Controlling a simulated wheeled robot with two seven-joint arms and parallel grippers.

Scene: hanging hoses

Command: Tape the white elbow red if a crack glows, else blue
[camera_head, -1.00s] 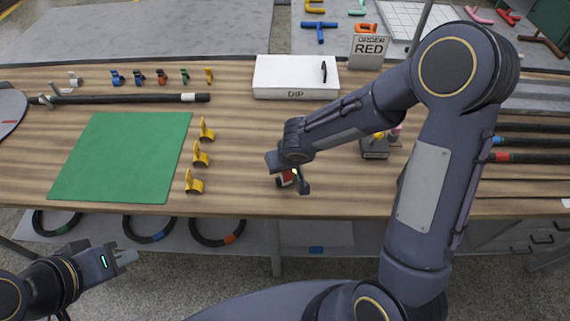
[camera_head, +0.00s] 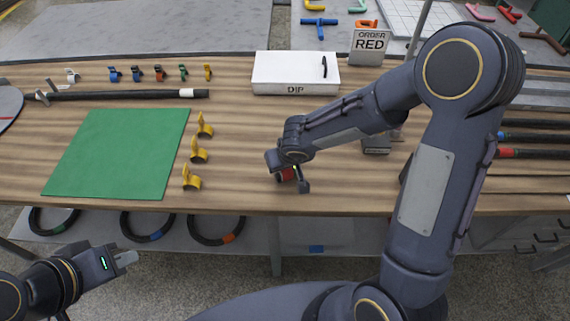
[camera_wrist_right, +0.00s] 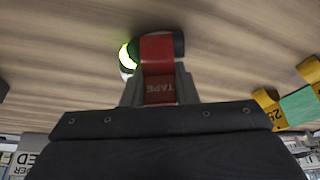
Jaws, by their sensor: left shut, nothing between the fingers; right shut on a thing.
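My right gripper (camera_head: 290,178) is low over the front of the wooden table and shut on a red piece marked TAPE (camera_wrist_right: 158,70). A small piece with a bright yellow-green glow (camera_wrist_right: 126,54) and a white lower part is against the tape's left side in the right wrist view. The tape and gripper hide much of it, so I cannot tell for certain that it is the white elbow. In the head view the red tape (camera_head: 286,175) is small under the wrist. My left gripper (camera_head: 127,258) is shut and empty, in front of the table at lower left.
A sign (camera_head: 370,47) reads ORDER RED. A white box (camera_head: 296,75) marked DIP stands at the back. A green mat (camera_head: 118,152) lies left, with yellow clips (camera_head: 191,177) beside it. Small coloured clips and a black hose (camera_head: 120,95) lie behind.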

